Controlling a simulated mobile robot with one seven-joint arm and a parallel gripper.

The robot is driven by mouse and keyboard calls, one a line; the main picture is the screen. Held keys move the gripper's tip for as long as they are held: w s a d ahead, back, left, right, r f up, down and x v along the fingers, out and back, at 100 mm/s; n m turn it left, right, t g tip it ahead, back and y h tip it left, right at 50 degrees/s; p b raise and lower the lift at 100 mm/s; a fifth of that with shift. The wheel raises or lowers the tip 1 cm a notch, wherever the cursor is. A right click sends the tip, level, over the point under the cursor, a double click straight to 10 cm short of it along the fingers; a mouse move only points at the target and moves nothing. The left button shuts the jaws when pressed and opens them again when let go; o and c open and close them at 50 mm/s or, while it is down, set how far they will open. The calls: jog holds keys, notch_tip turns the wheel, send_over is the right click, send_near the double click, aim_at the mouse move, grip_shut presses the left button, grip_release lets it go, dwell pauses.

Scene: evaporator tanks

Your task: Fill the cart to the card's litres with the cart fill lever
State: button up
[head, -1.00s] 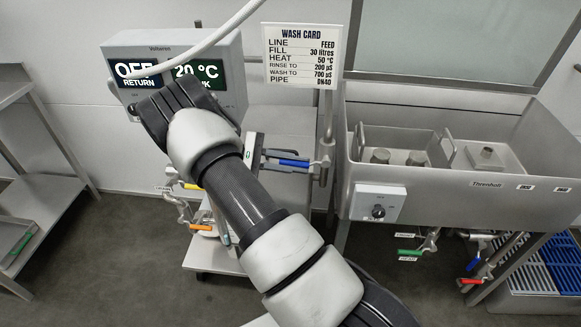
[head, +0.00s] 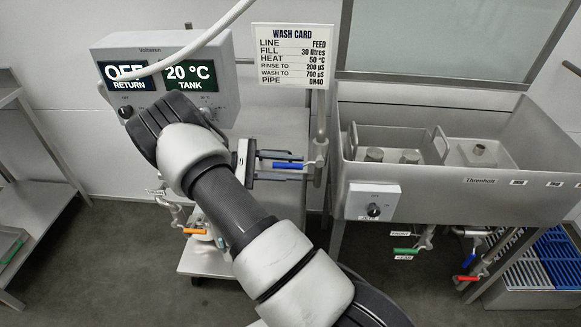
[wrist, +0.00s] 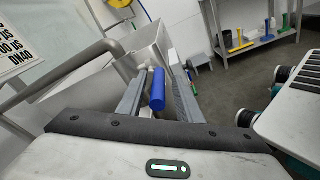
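The blue-handled lever (head: 288,165) sits on a pipe right of my arm, its handle pointing left. My gripper (head: 302,167) is open, one finger above and one below the blue handle in the head view. In the wrist view the blue handle (wrist: 157,88) stands between the two fingers, with gaps showing. The wash card (head: 293,56) reads line FEED, fill 30 litres, heat 50 °C. The control box (head: 216,48) shows OFF RETURN and 20 °C TANK. My arm hides part of the box and the grey cart (head: 200,262). No litre reading is visible.
A steel sink (head: 450,190) with a knob box (head: 373,203) stands at right; green (head: 405,252) and red (head: 465,278) handled valves hang below it. An orange-handled valve (head: 195,231) is left of my arm. A shelf (head: 40,210) stands far left. Floor between is open.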

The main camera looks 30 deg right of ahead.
jog(key=shift+a, duration=0.1)
jog(key=b+v, duration=0.1)
jog(key=v, duration=1.6)
jog(key=shift+w+a, duration=0.1)
